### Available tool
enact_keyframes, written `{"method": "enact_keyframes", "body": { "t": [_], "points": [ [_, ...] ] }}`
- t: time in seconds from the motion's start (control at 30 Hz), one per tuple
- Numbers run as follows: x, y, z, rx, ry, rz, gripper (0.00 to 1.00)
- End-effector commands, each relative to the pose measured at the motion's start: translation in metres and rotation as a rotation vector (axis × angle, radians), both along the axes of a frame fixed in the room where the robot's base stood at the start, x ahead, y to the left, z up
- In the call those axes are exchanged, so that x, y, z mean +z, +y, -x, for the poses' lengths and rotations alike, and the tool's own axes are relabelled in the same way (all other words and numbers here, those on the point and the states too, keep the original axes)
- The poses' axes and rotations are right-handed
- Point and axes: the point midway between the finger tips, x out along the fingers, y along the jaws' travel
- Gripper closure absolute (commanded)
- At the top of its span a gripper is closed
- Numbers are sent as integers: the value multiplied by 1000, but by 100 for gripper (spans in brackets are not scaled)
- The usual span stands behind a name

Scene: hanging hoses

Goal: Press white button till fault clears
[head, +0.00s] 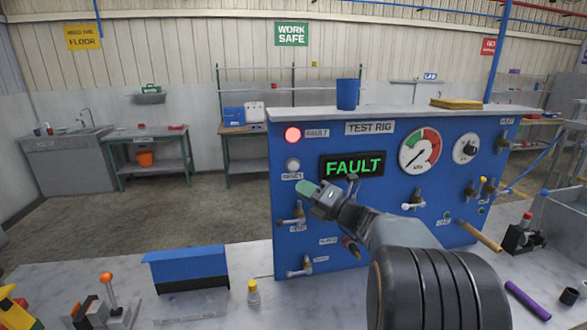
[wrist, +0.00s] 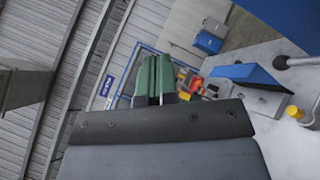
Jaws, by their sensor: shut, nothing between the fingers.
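The white button (head: 293,165) is on the left side of the blue test rig panel (head: 375,205), above a label reading RESET. Above it, a red lamp (head: 293,134) marked FAULT is lit. The display (head: 352,166) reads FAULT in green letters. My gripper (head: 306,188) is shut and empty, its green fingertips just below and right of the button in the head view. The tips look apart from the button, but their distance from the panel is hard to tell. The closed fingers (wrist: 155,80) also show in the wrist view; the button does not.
A gauge (head: 420,150), valves (head: 413,200) and a wooden handle (head: 480,235) are on the panel's right. A blue cup (head: 347,94) stands on top.

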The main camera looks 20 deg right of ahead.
Motion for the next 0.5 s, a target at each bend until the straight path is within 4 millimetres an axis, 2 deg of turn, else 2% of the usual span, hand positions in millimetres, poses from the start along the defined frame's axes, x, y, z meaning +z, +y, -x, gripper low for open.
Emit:
{"method": "enact_keyframes", "body": {
  "t": [0.17, 0.5],
  "points": [
    [0, -1, -8, 1, 0, 1, 100],
    [0, -9, -48, 1, 1, 2, 100]
  ]
}}
